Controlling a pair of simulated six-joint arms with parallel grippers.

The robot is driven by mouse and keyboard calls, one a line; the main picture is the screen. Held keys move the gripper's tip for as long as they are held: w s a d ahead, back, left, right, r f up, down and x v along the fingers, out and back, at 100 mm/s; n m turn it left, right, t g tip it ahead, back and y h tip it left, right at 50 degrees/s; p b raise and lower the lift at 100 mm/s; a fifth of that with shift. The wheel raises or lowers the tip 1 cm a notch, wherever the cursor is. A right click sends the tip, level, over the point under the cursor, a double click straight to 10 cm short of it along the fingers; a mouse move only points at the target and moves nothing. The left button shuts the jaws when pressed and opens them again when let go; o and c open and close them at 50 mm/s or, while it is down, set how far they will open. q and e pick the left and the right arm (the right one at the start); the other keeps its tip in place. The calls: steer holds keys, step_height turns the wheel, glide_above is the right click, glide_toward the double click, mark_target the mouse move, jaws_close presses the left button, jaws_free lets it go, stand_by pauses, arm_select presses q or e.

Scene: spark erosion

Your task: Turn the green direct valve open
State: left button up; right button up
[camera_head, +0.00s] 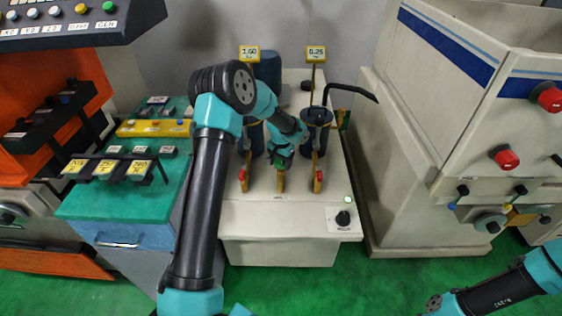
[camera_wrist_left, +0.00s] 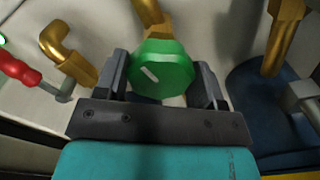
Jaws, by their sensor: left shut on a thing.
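The green valve (camera_wrist_left: 163,68) is an octagonal knob with a white mark, on a brass pipe in the left wrist view. It sits between the two dark fingers of my left gripper (camera_wrist_left: 165,85), which is shut on it. The white mark runs diagonally. In the head view my left gripper (camera_head: 281,158) reaches down to the middle of the pale machine, and the green valve (camera_head: 280,163) is partly hidden there. My right arm shows at the lower right of the head view, but its gripper is out of view.
A pale machine (camera_head: 280,215) carries blue cylinders and brass pipes. Red-handled valves (camera_head: 242,175) (camera_head: 319,176) stand on both sides of the green one. Yellow signs (camera_head: 316,53) rise behind. A black lever (camera_head: 352,92) juts to the right. A green-topped bench (camera_head: 110,200) stands left.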

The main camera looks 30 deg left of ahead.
arm_select(q)
steer(key=shift+n, duration=1.9)
steer(key=o, duration=0.9)
steer(key=shift+o, duration=0.2)
step_height(320, 180, up, 18)
steer(key=shift+f, duration=0.25)
